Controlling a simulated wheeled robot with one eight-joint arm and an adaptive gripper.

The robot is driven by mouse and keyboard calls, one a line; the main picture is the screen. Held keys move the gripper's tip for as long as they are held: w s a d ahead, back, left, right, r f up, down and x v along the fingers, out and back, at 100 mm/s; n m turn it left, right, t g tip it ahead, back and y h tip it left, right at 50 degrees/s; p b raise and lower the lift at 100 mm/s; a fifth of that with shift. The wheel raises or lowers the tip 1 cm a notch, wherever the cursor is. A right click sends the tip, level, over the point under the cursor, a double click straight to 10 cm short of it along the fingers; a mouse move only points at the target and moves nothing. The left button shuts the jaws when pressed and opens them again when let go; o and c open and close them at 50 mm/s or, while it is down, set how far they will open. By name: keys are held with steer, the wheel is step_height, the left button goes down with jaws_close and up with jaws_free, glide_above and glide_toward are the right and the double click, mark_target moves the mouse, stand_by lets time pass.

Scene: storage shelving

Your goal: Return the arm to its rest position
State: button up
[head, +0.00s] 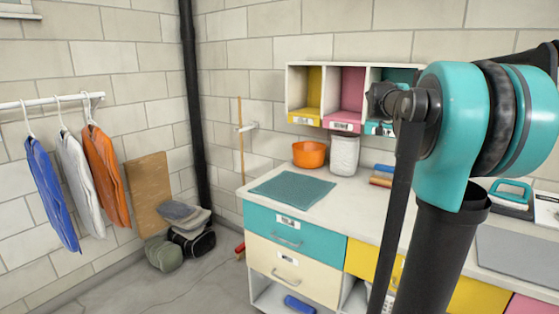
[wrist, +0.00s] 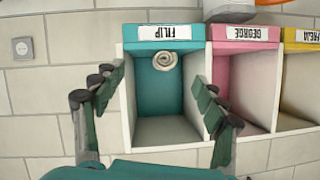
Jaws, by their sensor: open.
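My arm (head: 447,130) is raised and stretched out at the right of the head view, toward the wall cubbies. In the wrist view my gripper (wrist: 158,80) is open, its dark fingers spread apart with nothing between them. It faces the teal compartment (wrist: 160,95) labelled FILIP, which appears upside down. A pale rolled item (wrist: 165,62) sits inside that compartment, clear of the fingers. In the head view the arm and wrist hide much of the teal compartment.
The wall unit also has pink (head: 346,90) and yellow (head: 308,90) compartments. Below it, a counter (head: 345,205) over drawers carries a teal mat (head: 291,188), an orange bowl (head: 309,154), a white bin (head: 344,155) and an iron (head: 510,194). Clothes hang left; floor (head: 190,280) is partly clear.

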steer(key=s+a+f+n+g+y, duration=0.2)
steer(key=s+a+f, duration=0.4)
steer(key=s+f, duration=0.7)
steer(key=s+a+f+n+g+y, duration=0.2)
steer(key=s+a+f, duration=0.5)
steer(key=s+f, duration=0.6)
steer(key=s+a+f+n+g+y, duration=0.2)
steer(key=s+a+f, duration=0.5)
steer(key=s+f, duration=0.6)
step_height(320, 180, down, 3)
steer(key=shift+r+n+g, duration=0.2)
steer(key=shift+n+g, duration=0.5)
steer(key=shift+n, duration=0.5)
steer(key=shift+s, duration=0.1)
